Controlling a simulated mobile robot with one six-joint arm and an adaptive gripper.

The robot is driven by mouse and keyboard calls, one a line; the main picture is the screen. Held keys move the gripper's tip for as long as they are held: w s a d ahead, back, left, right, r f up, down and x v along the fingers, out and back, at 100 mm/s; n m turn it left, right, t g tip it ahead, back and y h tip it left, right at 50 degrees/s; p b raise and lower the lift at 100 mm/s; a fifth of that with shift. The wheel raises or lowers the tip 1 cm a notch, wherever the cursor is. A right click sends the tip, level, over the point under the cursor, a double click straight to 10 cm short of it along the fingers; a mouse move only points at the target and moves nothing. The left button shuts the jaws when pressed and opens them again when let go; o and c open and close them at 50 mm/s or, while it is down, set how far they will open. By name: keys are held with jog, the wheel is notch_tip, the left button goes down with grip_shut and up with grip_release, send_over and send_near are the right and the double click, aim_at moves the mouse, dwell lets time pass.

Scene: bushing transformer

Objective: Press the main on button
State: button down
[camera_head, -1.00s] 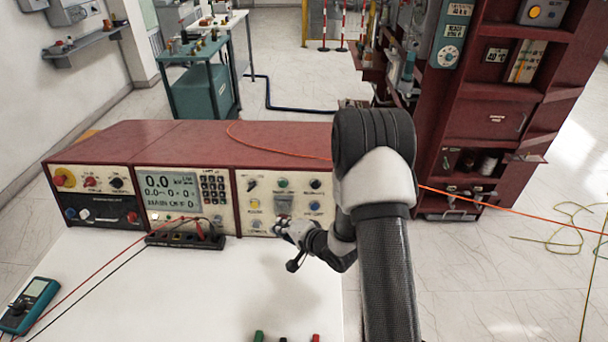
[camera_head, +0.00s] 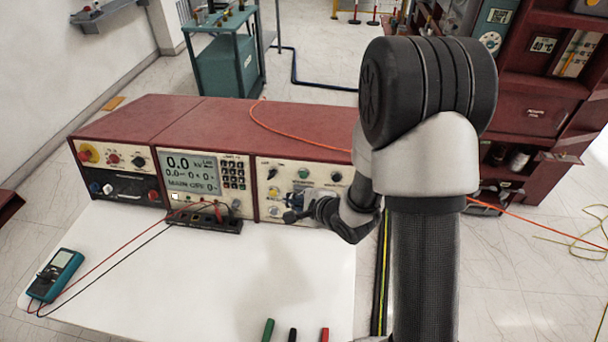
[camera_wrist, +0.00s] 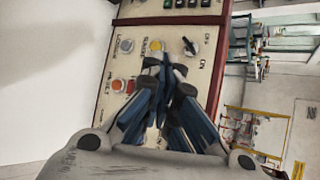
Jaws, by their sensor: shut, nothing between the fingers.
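The right-hand control panel (camera_head: 262,207) of the red console has a green button (camera_head: 303,174), black knobs and a yellow button (camera_head: 274,191). The label of the main on button is too small to read in the head view, so I cannot tell which button it is. My gripper (camera_head: 297,207) is low in front of this panel and hides part of its lower buttons. In the wrist view my gripper (camera_wrist: 167,80) is shut and empty, its fingers over the panel (camera_wrist: 108,70). A black switch (camera_wrist: 190,46) marked OFF and ON shows beyond the fingertips. Contact cannot be told.
The display (camera_head: 189,171) reads 0.0 and MAIN OFF. A black terminal block (camera_head: 190,220) with red and black leads stands on the white table (camera_head: 180,290). A teal meter (camera_head: 56,274) lies at left. Colored plugs (camera_head: 268,330) are at the front edge.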

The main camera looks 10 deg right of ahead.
aim_at(301, 178)
jog(key=shift+w+d+f, duration=0.35)
jog(key=shift+w+d, duration=0.2)
jog(key=shift+w, duration=0.8)
jog(key=shift+w+d+f, duration=0.35)
jog(key=shift+w+d, duration=0.2)
jog(key=shift+w, duration=0.75)
jog(key=shift+w+d+f, duration=0.35)
jog(key=shift+w+d, duration=0.2)
jog(key=shift+w, duration=0.8)
jog(key=shift+w+p, duration=0.1)
jog(key=shift+p, duration=0.35)
jog(key=shift+w+d+p, duration=0.2)
jog(key=shift+w+p, duration=0.1)
jog(key=shift+w+d+f+p, duration=0.15)
jog(key=shift+w+p, duration=0.2)
jog(key=shift+w, duration=0.05)
jog(key=shift+s+a+p, duration=0.3)
jog(key=shift+s+a, duration=0.05)
jog(key=shift+s, duration=0.45)
